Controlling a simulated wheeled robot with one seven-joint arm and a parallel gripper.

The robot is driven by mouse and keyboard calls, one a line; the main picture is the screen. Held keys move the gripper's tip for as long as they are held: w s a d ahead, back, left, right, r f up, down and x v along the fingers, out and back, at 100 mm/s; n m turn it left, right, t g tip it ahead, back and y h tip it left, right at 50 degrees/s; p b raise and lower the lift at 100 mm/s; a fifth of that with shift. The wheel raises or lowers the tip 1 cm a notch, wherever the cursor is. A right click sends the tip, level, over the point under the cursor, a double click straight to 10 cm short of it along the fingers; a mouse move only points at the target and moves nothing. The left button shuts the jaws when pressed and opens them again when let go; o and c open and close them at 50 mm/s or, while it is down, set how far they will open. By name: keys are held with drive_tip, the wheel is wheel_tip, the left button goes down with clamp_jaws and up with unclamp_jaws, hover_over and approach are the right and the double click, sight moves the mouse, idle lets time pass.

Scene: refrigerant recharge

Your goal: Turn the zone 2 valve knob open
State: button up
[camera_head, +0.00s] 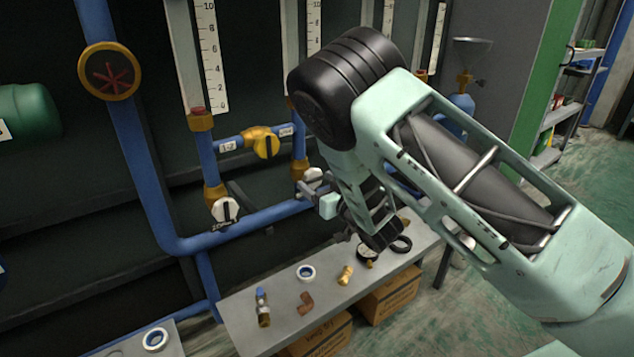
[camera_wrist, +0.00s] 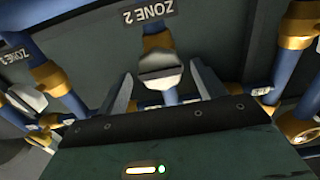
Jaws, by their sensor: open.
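The zone 2 valve knob (camera_wrist: 161,70) is pale grey-white with a raised bar, below the "ZONE 2" label (camera_wrist: 150,12) in the wrist view. Its bar lies across the picture there, crosswise to the blue pipe. My gripper (camera_wrist: 162,84) is open, with one finger on each side of the knob. Gaps show between the fingers and the knob; I cannot tell how deep the fingers reach. In the head view the knob (camera_head: 313,175) shows partly behind my gripper (camera_head: 310,190), on the blue piping below a brass fitting.
The zone 1 knob (camera_head: 224,209) is to the left, white with a dark bar. A yellow cross valve (camera_head: 262,144) sits above between the pipes. Below is a grey bench (camera_head: 240,312) with loose fittings and tape rolls.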

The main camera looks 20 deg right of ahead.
drive_tip(key=shift+w+a, duration=0.1)
drive_tip(key=shift+w, duration=0.15)
drive_tip(key=shift+c, duration=1.2)
drive_tip(key=c, duration=0.7)
drive_tip(key=n, duration=0.4)
drive_tip(key=shift+n, duration=0.3)
drive_tip(key=n, duration=0.4)
drive_tip(key=shift+n, duration=0.3)
